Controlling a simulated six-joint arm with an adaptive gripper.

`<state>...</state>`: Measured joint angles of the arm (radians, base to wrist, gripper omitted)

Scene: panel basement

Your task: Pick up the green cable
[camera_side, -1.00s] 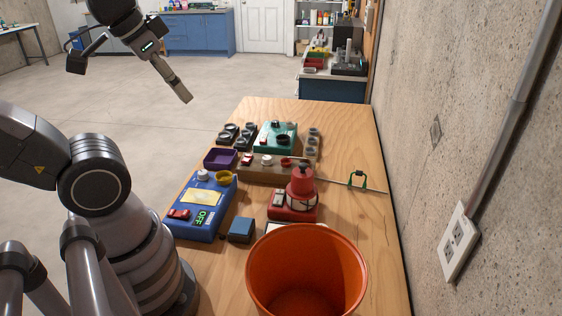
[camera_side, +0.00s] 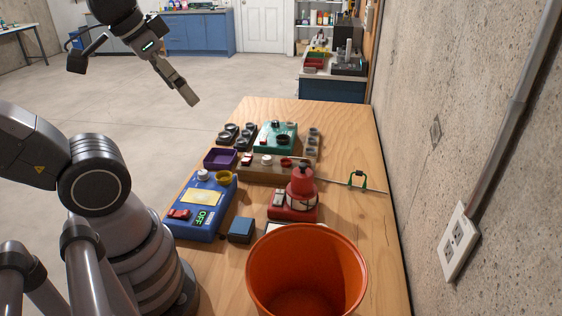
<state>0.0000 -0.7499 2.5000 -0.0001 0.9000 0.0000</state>
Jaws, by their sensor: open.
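The green cable (camera_side: 357,179) is a small looped piece on the right part of the wooden table, near the wall side. It sits at a thin light rod or line that runs across the table. My gripper (camera_side: 133,80) is in the air at the upper left, high above and well away from the cable. One finger points down to the right and the other spreads to the left. The gripper is open and empty.
A large orange bucket (camera_side: 306,280) stands at the table's near end. A red box with a red knob (camera_side: 300,185), a blue panel (camera_side: 203,207), a teal box (camera_side: 275,138) and a purple tray (camera_side: 220,159) stand on the table (camera_side: 345,125). A concrete wall (camera_side: 470,120) borders the right.

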